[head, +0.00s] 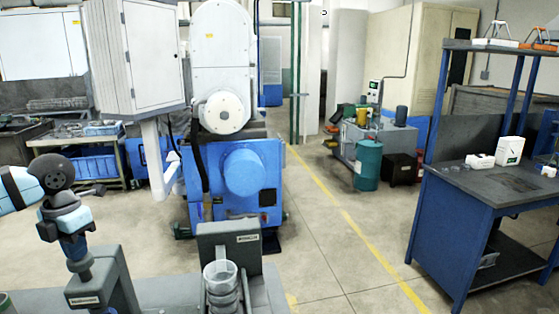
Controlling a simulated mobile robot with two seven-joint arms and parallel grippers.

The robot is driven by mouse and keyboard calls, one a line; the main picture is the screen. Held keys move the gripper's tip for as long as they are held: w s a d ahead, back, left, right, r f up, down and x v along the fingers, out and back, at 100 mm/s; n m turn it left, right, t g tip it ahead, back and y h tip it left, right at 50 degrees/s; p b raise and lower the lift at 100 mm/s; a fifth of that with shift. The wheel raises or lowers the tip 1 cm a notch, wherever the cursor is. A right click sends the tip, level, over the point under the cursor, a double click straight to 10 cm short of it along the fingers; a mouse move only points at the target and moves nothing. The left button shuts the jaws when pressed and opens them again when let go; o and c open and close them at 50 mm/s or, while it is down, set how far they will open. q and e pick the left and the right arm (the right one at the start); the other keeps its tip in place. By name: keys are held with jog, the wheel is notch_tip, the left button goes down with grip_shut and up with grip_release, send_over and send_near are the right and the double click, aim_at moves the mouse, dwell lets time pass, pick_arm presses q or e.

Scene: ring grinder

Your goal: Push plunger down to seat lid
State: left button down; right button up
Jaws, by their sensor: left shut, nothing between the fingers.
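My left gripper (80,262) hangs at the lower left, with its dark, narrow end pointing down. It is shut with nothing between its fingers. It is just in front of a dark grey upright block (116,284) with a small label, low in the picture. I cannot tell whether the gripper touches anything there. A plunger and a lid cannot be made out; the gripper and the bottom edge of the picture hide that area. A stack of clear cups (220,280) stands to the right, before a second labelled grey block (229,245). My right gripper is not in view.
A grey bench top (165,293) runs along the lower edge. A large blue and white machine (240,172) stands behind it. A blue workbench (455,205) stands at the right, and a teal drum (367,166) farther back. The floor between is clear.

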pick_arm(q)
jog(key=shift+r+p, duration=1.85)
jog(key=shift+r, duration=1.7)
jog(key=shift+f, duration=0.1)
